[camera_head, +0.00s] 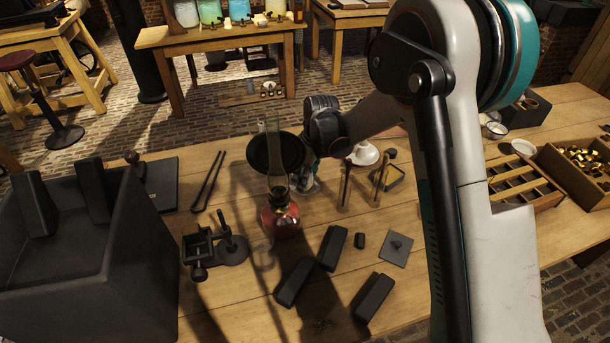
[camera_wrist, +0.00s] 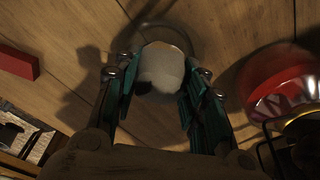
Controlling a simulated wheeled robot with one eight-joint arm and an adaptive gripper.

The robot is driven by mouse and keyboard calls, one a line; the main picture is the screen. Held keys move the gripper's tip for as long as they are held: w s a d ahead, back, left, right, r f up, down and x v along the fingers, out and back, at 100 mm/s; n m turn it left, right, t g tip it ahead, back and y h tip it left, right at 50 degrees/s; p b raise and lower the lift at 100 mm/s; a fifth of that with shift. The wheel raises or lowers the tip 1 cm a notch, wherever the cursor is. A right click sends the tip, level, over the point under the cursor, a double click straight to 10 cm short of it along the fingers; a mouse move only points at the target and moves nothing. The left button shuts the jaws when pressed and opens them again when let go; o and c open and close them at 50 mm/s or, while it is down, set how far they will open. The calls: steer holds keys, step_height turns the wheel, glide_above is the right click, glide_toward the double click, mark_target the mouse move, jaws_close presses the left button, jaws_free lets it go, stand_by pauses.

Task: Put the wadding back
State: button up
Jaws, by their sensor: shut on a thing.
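The wadding (camera_wrist: 160,68) is a pale, fluffy lump between the two fingers of my gripper (camera_wrist: 158,85) in the wrist view. The fingers press on it from both sides. A faint round outline (camera_wrist: 165,28), perhaps a glass rim, shows around and beyond the wadding. I cannot tell whether the wadding is inside it or above it. In the head view my gripper (camera_head: 309,178) is low over the middle of the bench, just right of a red lamp with a glass chimney (camera_head: 282,215). My wrist and the lamp's dark disc partly hide it there, and the wadding cannot be made out.
The red lamp (camera_wrist: 283,85) is close on the right in the wrist view. A red block (camera_wrist: 18,63) lies at the left. On the bench (camera_head: 225,300), dark blocks (camera_head: 332,248) lie in front and upright wooden pegs (camera_head: 345,185) stand to the right. A large dark bin (camera_head: 130,275) fills the left.

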steer(key=shift+f, duration=0.15)
steer(key=o, duration=1)
